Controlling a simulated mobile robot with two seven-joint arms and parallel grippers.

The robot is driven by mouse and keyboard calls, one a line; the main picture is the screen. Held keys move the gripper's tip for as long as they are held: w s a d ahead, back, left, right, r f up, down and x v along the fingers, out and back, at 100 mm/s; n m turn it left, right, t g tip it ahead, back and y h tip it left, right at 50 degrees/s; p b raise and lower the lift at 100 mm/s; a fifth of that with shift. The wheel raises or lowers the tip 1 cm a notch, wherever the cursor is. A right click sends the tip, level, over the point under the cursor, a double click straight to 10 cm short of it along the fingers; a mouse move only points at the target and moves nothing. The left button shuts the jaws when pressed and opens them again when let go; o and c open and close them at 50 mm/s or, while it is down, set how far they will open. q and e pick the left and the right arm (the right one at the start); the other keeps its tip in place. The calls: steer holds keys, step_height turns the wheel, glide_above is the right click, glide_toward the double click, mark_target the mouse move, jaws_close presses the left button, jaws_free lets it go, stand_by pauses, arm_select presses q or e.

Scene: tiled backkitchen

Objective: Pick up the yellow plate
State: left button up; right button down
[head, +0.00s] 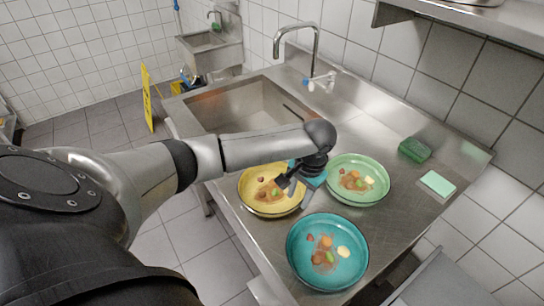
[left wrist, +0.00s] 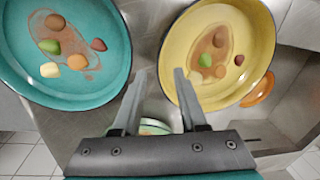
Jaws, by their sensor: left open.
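The yellow plate (head: 250,196), with brown sauce and food bits, lies on the steel counter near its front edge, below the sink. It also shows at the right of the left wrist view (left wrist: 259,35). My left gripper (head: 286,186) is at the plate's right side in the head view. In the left wrist view its fingers (left wrist: 160,72) are apart with nothing held between them. One fingertip overlaps the plate's rim in the picture; I cannot tell whether it touches. My forearm and gripper hide part of the far rim. My right gripper is not in view.
A green plate (head: 378,193) and a teal plate (head: 298,258), both with food on them, lie close by on the counter (head: 405,215). A sink (head: 250,105) with a tap (head: 316,45) is behind. A dark green block (head: 414,150) and a sponge (head: 437,183) lie right.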

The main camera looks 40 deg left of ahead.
mark_target(295, 208)
arm_select(q)
steer(key=f, duration=0.4)
steer(key=shift+w+a+f+b, duration=0.2)
steer(key=shift+a+f+b, duration=0.1)
steer(key=shift+a+b, duration=0.1)
jaws_close()
stand_by(1.0)
